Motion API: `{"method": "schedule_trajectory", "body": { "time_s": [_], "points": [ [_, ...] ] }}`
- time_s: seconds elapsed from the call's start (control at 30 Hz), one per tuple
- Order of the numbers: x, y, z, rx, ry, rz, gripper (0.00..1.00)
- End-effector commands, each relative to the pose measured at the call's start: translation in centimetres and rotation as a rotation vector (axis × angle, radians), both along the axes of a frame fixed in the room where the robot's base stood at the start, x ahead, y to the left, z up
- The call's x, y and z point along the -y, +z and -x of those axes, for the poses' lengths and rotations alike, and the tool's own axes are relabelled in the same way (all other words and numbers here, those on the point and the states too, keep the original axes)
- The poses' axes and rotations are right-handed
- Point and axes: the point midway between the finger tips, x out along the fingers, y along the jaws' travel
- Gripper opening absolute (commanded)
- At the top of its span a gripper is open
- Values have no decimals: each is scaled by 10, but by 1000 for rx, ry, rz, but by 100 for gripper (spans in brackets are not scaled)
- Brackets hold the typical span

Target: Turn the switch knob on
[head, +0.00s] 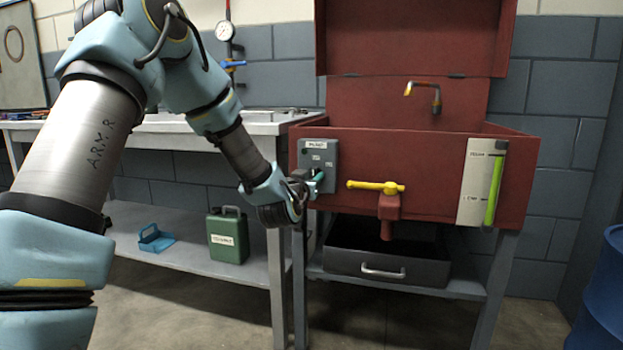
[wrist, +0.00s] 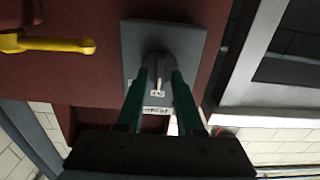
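The switch box (head: 317,160) is a grey plate with small labels on the left front of the red casing. In the wrist view it shows turned over, as a grey plate (wrist: 190,45) with a rounded grey knob (wrist: 158,66). My gripper (head: 316,180) is at the switch box, its green fingers pointing at it. In the wrist view my gripper (wrist: 159,78) has its fingers apart, one on each side of the knob. I cannot tell whether they touch it. The knob is mostly hidden in the head view, and its setting is not clear.
A yellow-handled red valve (head: 389,200) sticks out right of the switch box. A gauge panel (head: 475,180) is further right. A grey drawer (head: 345,262) stands below. A workbench (head: 205,126) is at left, with a green canister (head: 228,240) on its lower shelf.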

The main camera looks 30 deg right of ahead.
Motion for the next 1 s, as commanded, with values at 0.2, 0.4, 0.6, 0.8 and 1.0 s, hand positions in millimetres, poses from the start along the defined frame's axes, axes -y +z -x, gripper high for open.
{"method": "schedule_trajectory", "body": {
  "time_s": [0.2,0.4,0.6,0.8,1.0],
  "points": [
    [0,0,0,0,0,0,10],
    [0,0,0,0,0,0,0],
    [0,0,0,0,0,0,0],
    [0,0,0,4,0,-4,0],
    [0,0,1,42,-1,-43,0]
  ]
}}
